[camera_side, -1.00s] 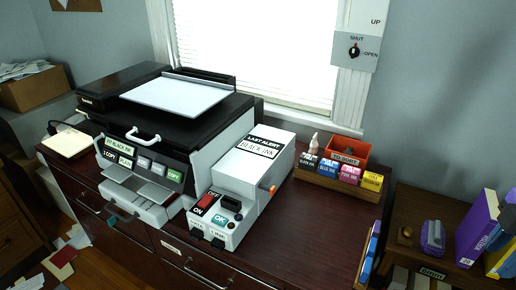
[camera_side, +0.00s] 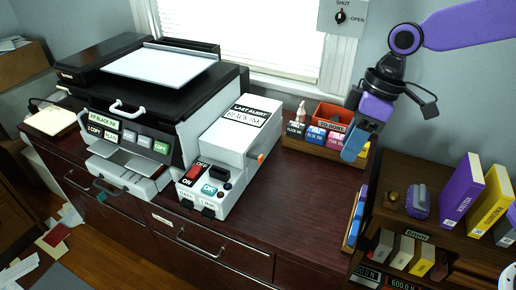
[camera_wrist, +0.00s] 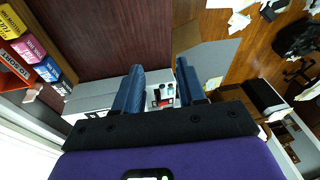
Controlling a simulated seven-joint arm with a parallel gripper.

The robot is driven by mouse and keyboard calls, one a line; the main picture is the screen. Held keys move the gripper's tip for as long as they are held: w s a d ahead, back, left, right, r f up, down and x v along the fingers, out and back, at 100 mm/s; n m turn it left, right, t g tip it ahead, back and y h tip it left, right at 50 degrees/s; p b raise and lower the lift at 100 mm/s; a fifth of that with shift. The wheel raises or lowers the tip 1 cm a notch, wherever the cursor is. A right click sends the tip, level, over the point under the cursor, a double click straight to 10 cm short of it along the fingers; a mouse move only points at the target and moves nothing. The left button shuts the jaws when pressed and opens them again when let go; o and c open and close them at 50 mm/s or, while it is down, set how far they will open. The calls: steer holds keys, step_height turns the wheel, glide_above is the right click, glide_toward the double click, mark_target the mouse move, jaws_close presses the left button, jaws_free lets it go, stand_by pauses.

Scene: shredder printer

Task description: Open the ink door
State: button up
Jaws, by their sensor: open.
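A white box (camera_side: 222,140) labelled "LAST ALERT: BLACK INK" stands at the right side of the black and white printer (camera_side: 130,95). A small orange-tipped lever (camera_side: 261,157) sticks out of its right side. I cannot tell for sure which panel is the ink door; the box looks closed. My gripper (camera_side: 350,152), purple with blue fingers, hangs right of the box, in front of the ink cartridges, apart from the box. In the wrist view the gripper (camera_wrist: 158,72) is open and empty, with part of the white box (camera_wrist: 85,98) beyond its fingers.
A wooden rack holds black, blue (camera_side: 314,134), pink and yellow cartridges by an orange bin (camera_side: 330,115); my gripper partly hides it. A control panel (camera_side: 206,188) with red and teal buttons sits before the box. A shelf with books (camera_side: 460,188) stands right. The dark cabinet top between is clear.

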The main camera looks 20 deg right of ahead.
steer(key=w+a+m+t+y, duration=0.1)
steer(key=w+a, duration=0.1)
steer(key=w, duration=0.7)
steer(key=w+a+m+t+y, duration=0.1)
steer(key=w+a, duration=0.2)
steer(key=w, duration=0.6)
steer(key=x, duration=1.7)
steer(key=shift+s+d+f, duration=0.15)
steer(key=shift+d+f, duration=0.05)
steer(key=shift+f, duration=0.05)
jaws_close()
